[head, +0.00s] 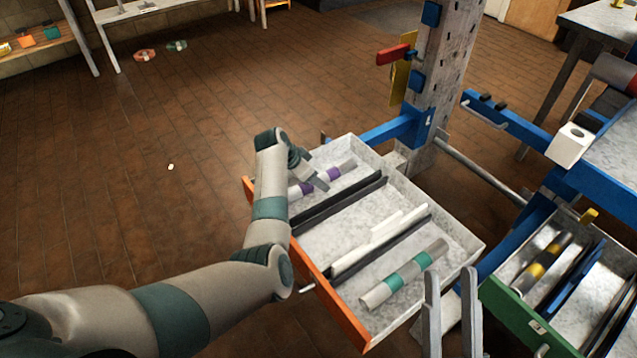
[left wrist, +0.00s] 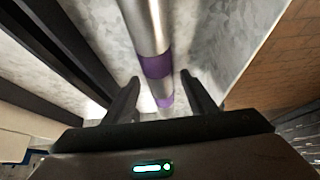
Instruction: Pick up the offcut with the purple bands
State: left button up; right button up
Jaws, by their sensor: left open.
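The offcut with the purple bands (head: 334,173) is a grey metal tube lying in the far-left compartment of the orange-fronted drawer (head: 345,316). My left gripper (head: 314,174) is over this tube and hides part of it in the head view. In the left wrist view the tube (left wrist: 157,67) runs between the two dark fingers of my left gripper (left wrist: 166,92), which are open on either side of it. No grip on the tube shows. My right gripper (head: 452,290) is at the bottom right, its two fingers apart with nothing between them.
The drawer also holds dark dividers (head: 335,205), white strips (head: 380,241) and a green-banded tube (head: 405,274). A mast (head: 440,80) with blue brackets stands behind it. A green-fronted drawer (head: 515,318) with a yellow-and-black-banded tube (head: 541,264) is at right. Floor at left is mostly clear.

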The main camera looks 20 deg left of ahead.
aim_at(323, 174)
dwell(0.3)
pick_arm(q)
jog(key=c, duration=1.3)
jog(key=shift+r, duration=0.15)
